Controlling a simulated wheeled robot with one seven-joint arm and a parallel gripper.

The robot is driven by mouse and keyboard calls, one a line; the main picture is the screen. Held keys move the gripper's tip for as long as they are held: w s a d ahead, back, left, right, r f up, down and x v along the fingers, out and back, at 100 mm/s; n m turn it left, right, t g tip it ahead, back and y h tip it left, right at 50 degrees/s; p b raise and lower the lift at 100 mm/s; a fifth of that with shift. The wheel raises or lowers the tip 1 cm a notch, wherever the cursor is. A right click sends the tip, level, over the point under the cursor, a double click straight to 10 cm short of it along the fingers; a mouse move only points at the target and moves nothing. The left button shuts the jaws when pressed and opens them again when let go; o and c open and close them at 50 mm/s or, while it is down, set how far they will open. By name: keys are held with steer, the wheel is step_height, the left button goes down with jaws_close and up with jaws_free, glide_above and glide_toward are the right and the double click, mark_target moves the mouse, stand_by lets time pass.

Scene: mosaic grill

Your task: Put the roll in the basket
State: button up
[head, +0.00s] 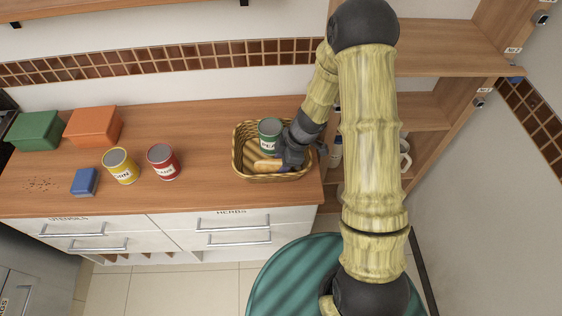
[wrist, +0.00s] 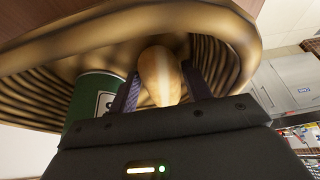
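The roll (head: 268,164) is a tan, oblong bread roll low inside the wicker basket (head: 240,166), near its front side. My gripper (head: 283,165) reaches down into the basket from the right, at the roll's right end. Part of the roll is hidden by my gripper.
A green can (head: 270,133) stands in the basket behind the roll. Red (head: 163,162) and yellow (head: 119,166) cans, a blue box (head: 84,182) and green (head: 36,130) and orange (head: 93,126) boxes stand left on the counter. Shelves (head: 425,110) are at right.

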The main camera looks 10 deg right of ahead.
steer(key=shift+r, duration=0.1)
steer(key=p+v, duration=0.2)
steer(key=v, duration=1)
